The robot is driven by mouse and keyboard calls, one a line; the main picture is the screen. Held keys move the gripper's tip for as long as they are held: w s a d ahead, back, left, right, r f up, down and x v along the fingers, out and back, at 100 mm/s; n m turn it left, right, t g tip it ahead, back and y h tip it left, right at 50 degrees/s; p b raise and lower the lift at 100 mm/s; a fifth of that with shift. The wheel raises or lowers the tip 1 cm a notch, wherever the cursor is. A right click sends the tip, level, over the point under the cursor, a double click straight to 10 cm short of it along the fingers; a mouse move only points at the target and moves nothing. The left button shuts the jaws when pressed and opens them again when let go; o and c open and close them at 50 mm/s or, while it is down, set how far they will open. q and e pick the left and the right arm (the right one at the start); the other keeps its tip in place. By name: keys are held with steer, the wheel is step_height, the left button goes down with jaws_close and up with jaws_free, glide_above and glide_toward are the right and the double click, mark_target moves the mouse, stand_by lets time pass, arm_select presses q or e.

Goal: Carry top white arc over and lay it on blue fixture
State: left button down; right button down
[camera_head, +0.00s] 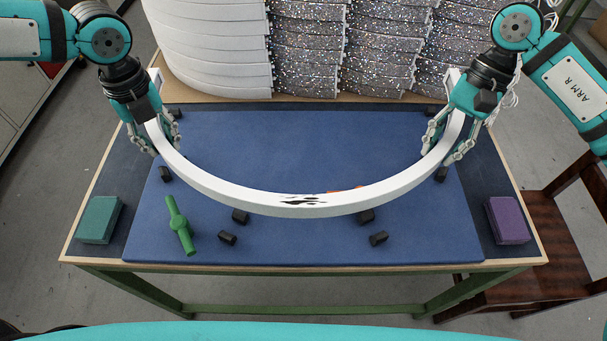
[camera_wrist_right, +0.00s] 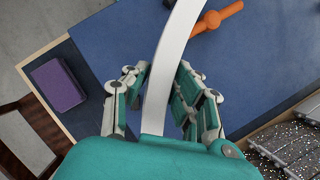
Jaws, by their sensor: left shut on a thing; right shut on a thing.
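The white arc (camera_head: 310,204) is held between my two grippers above the blue fixture (camera_head: 300,143), its curve bowed toward the front. It has dark marks at its middle. My left gripper (camera_head: 148,140) is shut on the arc near its left end. My right gripper (camera_head: 448,145) is shut on it near its right end. In the right wrist view the arc (camera_wrist_right: 172,62) runs between the fingers of my right gripper (camera_wrist_right: 163,90). The height of the arc above the fixture is hard to tell. Several black blocks (camera_head: 240,216) stand on the fixture.
Stacks of white (camera_head: 215,50) and glittery arcs (camera_head: 385,50) stand at the back. A green tool (camera_head: 180,226) lies front left; an orange tool (camera_wrist_right: 216,19) is partly hidden by the arc. A teal block (camera_head: 99,220) and purple block (camera_head: 507,220) flank the fixture. A wooden chair (camera_head: 545,235) stands right.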

arm_select(q)
steer(key=shift+a+f, duration=0.2)
steer(key=shift+a, duration=0.1)
arm_select(e)
steer(key=shift+d+f, duration=0.15)
steer(key=shift+d, duration=0.1)
